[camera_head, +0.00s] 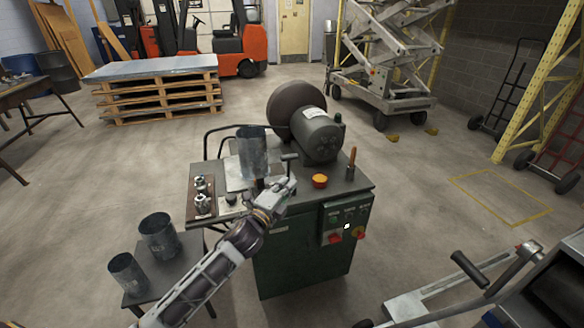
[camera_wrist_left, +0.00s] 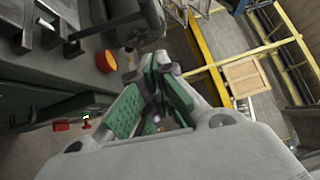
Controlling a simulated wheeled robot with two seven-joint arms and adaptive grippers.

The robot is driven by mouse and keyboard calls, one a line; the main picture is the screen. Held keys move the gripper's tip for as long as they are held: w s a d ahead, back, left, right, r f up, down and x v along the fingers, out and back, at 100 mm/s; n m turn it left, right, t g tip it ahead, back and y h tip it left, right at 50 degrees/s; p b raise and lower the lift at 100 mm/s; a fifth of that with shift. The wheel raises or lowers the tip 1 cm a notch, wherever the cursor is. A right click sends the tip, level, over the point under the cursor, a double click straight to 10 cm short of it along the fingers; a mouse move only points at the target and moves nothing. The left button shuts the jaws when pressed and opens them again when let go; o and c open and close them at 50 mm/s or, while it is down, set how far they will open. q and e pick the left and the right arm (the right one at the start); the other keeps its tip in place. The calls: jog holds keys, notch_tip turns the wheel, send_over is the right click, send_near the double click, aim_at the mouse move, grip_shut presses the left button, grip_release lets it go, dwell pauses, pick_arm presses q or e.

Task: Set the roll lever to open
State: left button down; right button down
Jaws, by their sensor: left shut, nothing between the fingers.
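The green forming machine (camera_head: 290,255) stands in the middle of the head view. A dark T-shaped lever (camera_head: 289,158) rises from its top, just beyond my left gripper (camera_head: 285,186). A second lever with a brown handle (camera_head: 351,162) stands upright at the right; I cannot tell which is the roll lever. A grey metal cylinder (camera_head: 252,152) stands upright on the machine's left part. My left gripper, with green finger pads in the wrist view (camera_wrist_left: 152,72), is shut and empty. It is close to the T-shaped lever; contact cannot be told. My right gripper is not in view.
An orange button (camera_head: 320,181) sits on the machine top, and a control panel (camera_head: 346,222) is on its front. A side table (camera_head: 176,270) holds two metal cylinders. Small metal parts (camera_head: 202,195) lie at the machine's left.

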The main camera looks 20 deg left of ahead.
pick_arm(q)
jog(key=w+a, duration=0.1)
jog(key=w, duration=0.8)
jog(key=shift+w+r, duration=0.15)
jog(key=shift+r, duration=0.2)
dwell(0.8)
